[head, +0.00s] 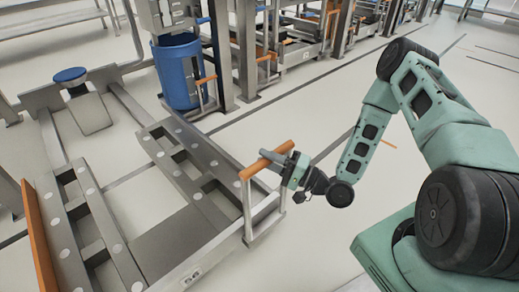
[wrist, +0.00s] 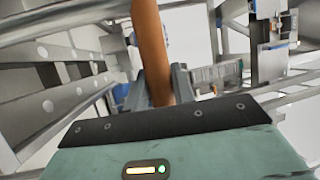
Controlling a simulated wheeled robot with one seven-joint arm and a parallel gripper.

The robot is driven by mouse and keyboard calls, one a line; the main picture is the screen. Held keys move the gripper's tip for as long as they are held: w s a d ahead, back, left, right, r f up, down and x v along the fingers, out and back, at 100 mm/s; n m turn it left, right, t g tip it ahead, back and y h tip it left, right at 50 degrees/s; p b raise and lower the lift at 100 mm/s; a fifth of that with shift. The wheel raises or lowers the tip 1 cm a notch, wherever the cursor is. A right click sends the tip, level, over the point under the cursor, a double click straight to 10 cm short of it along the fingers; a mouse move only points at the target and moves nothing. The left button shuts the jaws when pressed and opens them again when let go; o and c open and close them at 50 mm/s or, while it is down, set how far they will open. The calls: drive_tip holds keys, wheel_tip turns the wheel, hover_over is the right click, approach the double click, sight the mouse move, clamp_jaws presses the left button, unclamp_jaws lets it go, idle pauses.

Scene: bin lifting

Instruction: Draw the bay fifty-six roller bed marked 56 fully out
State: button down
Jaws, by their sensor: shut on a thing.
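In the wrist view the orange handle (wrist: 151,45) runs down between the two grey fingers of my gripper (wrist: 160,85). A small plate (head: 192,276) is on the bed's front edge; its marking is too small to read.
A blue bin (head: 178,72) stands behind the bed at a rack post. An orange-edged panel (head: 38,240) is at the left. More bays with orange handles (head: 267,58) line the back.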

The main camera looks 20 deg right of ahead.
drive_tip(key=shift+s+d+f, duration=0.1)
drive_tip(key=shift+s+d, duration=0.05)
drive_tip(key=shift+s, duration=0.4)
drive_tip(key=shift+s+d, duration=0.15)
drive_tip(key=shift+s, duration=0.35)
drive_tip(key=c, duration=1.2)
unclamp_jaws()
drive_tip(key=shift+o, duration=0.2)
drive_tip(key=shift+d, duration=0.1)
drive_tip(key=p+v, duration=0.3)
drive_tip(key=v, duration=1.4)
drive_tip(key=shift+s+p, duration=0.2)
drive_tip(key=shift+p, duration=0.15)
